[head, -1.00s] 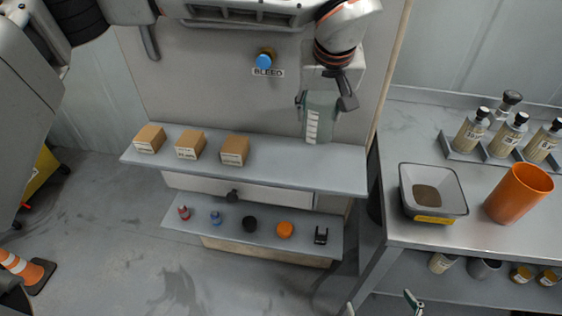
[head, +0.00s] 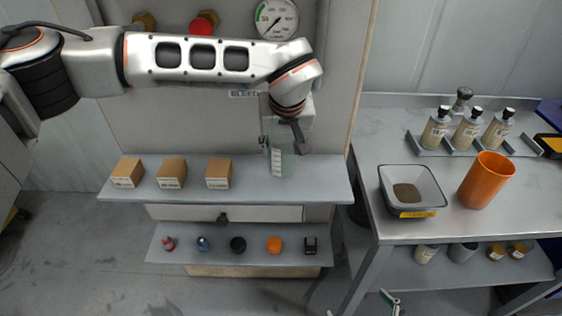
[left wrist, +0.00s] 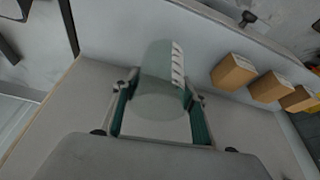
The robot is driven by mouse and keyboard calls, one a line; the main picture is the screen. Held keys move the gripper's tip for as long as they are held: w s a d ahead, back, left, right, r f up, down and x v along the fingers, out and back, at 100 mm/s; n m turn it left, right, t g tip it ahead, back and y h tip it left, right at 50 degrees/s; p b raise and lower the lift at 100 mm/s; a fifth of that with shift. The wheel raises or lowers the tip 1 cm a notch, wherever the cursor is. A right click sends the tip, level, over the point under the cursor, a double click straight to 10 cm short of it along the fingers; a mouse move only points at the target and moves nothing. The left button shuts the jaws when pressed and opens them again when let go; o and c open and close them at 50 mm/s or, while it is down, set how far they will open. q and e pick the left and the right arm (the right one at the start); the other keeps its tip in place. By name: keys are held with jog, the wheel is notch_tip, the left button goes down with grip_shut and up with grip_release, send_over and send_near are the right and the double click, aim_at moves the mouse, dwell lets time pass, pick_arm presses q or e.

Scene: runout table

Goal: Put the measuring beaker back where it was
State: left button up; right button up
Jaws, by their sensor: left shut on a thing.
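The measuring beaker (head: 277,163) is clear, greenish, with a white scale strip. It is upright at the right part of the upper grey shelf (head: 325,180); I cannot tell whether its base touches the shelf. My left gripper (head: 283,146) is shut on it from above and behind, partly hiding it. In the left wrist view the beaker (left wrist: 158,75) sits between the two green-padded fingers (left wrist: 160,110). My right gripper (head: 360,308) shows only as fingertips at the bottom edge, spread apart with nothing between them.
Several small things stand on the shelves: cardboard boxes (head: 172,174) left of the beaker, and an orange item (head: 274,245) among others below. The right-hand bench holds a grey tray (head: 425,195), an orange cup (head: 486,180) and bottles (head: 467,131). A gauge (head: 276,18) is above.

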aim_at(282, 159)
pick_arm(q)
jog(key=shift+f, duration=2.1)
jog(key=shift+f, duration=0.15)
jog(key=o, duration=1.1)
jog(key=shift+r, duration=0.45)
jog(key=v, duration=1.1)
jog(key=shift+s+r+b, duration=0.15)
jog(key=shift+s+b, duration=0.1)
jog(key=shift+b, duration=0.05)
